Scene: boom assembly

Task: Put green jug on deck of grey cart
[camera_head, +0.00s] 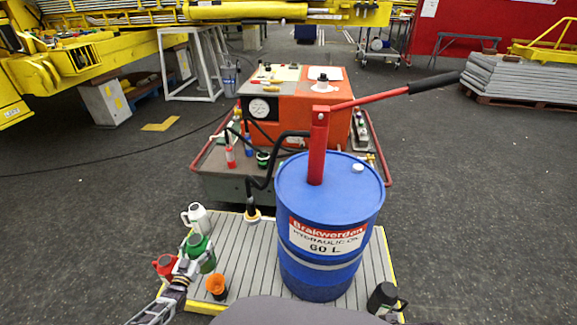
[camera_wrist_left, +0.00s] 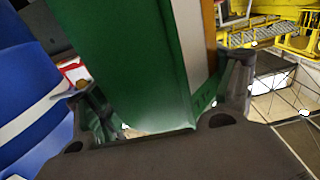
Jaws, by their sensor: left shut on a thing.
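The green jug (camera_head: 201,252) is at the left end of the slatted grey platform in the head view. My left gripper (camera_head: 188,268) is shut on it. In the wrist view the green jug (camera_wrist_left: 130,65) fills the space between the fingers, close up. Whether its base touches the slats cannot be told. The grey cart (camera_head: 223,187) stands beyond the platform, with red side rails and an orange unit on top. Its dark deck carries a red bottle (camera_head: 230,156) and a small green can (camera_head: 262,159). My right gripper is not in view.
A large blue drum (camera_head: 320,265) with a red pump lever stands on the platform (camera_head: 240,235). A black jug (camera_head: 384,298) is at right.

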